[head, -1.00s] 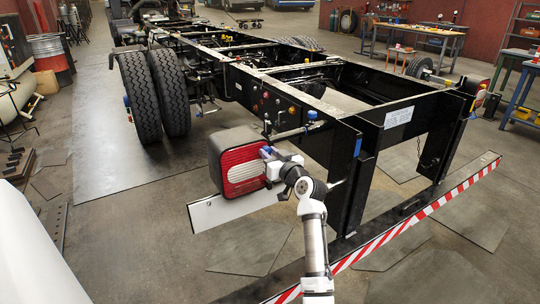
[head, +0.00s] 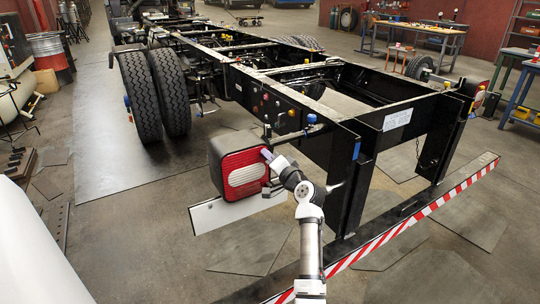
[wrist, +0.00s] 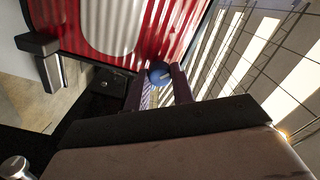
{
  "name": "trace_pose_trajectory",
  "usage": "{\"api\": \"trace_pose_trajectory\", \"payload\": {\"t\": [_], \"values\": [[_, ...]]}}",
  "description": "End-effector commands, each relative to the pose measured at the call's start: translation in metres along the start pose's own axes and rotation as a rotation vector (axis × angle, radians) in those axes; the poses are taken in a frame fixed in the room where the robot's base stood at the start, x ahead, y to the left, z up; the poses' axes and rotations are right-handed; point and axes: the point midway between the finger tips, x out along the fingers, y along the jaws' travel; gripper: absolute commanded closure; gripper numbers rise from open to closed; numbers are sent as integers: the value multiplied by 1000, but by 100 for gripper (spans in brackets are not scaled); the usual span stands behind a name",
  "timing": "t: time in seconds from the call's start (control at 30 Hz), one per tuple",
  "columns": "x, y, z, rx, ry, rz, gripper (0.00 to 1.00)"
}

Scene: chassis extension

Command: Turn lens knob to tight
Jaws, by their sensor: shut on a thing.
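The tail lamp (head: 240,172), with a red and white lens in a black housing, hangs at the chassis's rear left corner. Its ribbed lens (wrist: 75,25) fills the upper left of the wrist view. A small round blue lens knob (wrist: 159,73) with a pale line across it sits at the lens's edge. My gripper (wrist: 160,79) is shut on the lens knob, one dark finger on each side. In the head view my gripper (head: 268,156) is at the lens's right edge and hides the knob.
A white plate (head: 215,215) hangs below the lamp. The black chassis frame (head: 345,145) stands close to the right of my wrist. A red-and-white striped bar (head: 405,225) runs low across the rear. Other blue knobs (head: 312,118) are on the frame nearby.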

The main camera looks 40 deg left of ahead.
Motion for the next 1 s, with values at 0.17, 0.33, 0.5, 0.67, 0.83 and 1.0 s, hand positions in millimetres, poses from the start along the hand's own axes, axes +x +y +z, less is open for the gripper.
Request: {"api": "trace_pose_trajectory", "payload": {"t": [0.17, 0.33, 0.5, 0.67, 0.83, 1.0], "values": [[0, -2, -1, 171, -1, 0, 99], [0, -2, -1, 323, -1, -1, 99], [0, -2, -1, 458, 0, -2, 99], [0, -1, -1, 555, 0, -1, 99], [0, -1, 0, 623, 1, -2, 99], [0, 0, 0, 659, 0, -3, 99]]}}
